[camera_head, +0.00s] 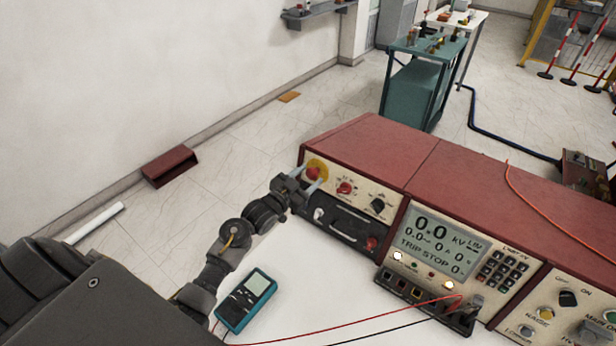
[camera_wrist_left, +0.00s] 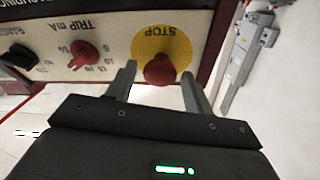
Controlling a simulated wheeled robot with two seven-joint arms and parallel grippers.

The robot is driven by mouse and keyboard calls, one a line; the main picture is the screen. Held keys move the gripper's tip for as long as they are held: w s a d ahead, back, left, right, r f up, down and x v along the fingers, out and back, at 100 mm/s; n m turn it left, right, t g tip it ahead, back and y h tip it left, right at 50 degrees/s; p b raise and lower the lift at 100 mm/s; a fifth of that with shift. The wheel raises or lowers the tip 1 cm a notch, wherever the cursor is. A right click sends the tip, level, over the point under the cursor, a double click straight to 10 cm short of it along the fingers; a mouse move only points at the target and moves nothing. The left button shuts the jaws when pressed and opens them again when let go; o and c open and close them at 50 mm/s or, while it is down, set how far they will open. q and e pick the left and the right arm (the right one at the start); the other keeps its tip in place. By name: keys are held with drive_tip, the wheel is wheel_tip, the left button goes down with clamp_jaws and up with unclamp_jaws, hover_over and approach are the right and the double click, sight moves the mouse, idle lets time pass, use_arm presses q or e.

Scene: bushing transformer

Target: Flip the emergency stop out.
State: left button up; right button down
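The emergency stop is a red round knob (camera_wrist_left: 158,69) on a yellow disc marked STOP, seen upside down in the left wrist view. In the head view the stop knob (camera_head: 312,173) sits at the upper left of the red console's front panel. My left gripper (camera_head: 314,183) is in front of it. In the left wrist view the fingers of the left gripper (camera_wrist_left: 156,80) are apart, one on each side of the knob, with gaps between them and it. My right gripper is not in view.
A red rotary knob (camera_head: 345,187) and a black knob (camera_head: 378,205) sit right of the stop. The console display (camera_head: 436,240) is further right. A teal meter (camera_head: 246,300) lies on the white table (camera_head: 330,290), with red and black leads nearby.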

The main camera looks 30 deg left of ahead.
use_arm(q)
drive_tip(key=shift+o, duration=0.6)
drive_tip(key=shift+s+a+f, duration=0.1)
drive_tip(key=shift+s, duration=0.2)
drive_tip(key=b+v, duration=0.2)
drive_tip(key=v, duration=0.8)
drive_tip(key=shift+s, duration=0.15)
drive_tip(key=shift+s, duration=0.1)
